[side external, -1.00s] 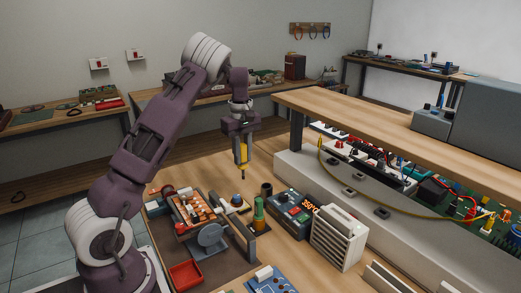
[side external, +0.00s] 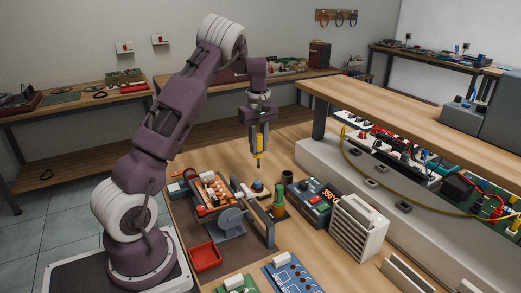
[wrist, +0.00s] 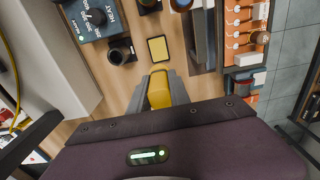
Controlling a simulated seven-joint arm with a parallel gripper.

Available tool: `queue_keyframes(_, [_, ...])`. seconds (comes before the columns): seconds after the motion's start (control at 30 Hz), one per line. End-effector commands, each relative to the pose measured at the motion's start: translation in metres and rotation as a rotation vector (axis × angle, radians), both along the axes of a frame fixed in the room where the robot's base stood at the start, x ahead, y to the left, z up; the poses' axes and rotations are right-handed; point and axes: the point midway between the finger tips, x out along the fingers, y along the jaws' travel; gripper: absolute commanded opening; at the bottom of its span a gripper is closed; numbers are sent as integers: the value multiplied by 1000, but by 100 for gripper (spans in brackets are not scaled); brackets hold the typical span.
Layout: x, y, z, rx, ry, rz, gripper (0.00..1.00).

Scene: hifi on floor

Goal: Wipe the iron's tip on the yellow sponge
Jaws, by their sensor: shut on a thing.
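My gripper (side external: 258,128) points down and is shut on the yellow handle of the iron (side external: 259,143). The iron hangs nearly upright, its dark tip in the air above the bench. In the wrist view the yellow handle (wrist: 159,90) sits between my grey fingers (wrist: 160,92), and the iron's tip is hidden. The yellow sponge (wrist: 158,48) lies in a dark square holder on the bench, just beyond the handle in the wrist view. I cannot clearly pick the sponge out in the side view.
A black cup (wrist: 121,52) stands beside the sponge, with the soldering station (side external: 314,198) near it. A rack with orange parts (side external: 213,190) is on the other side. A green bottle-like object (side external: 279,202) and a red tray (side external: 206,257) are nearer the side camera. A raised shelf (side external: 410,105) is at right.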

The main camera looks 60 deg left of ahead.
Motion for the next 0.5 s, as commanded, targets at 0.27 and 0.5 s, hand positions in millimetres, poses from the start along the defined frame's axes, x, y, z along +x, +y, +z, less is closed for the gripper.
queue_keyframes(0.27, [0, -1, -11, -1, 2, -1, 0])
queue_keyframes(0.5, [0, -1, -21, -1, 1, 0, 0])
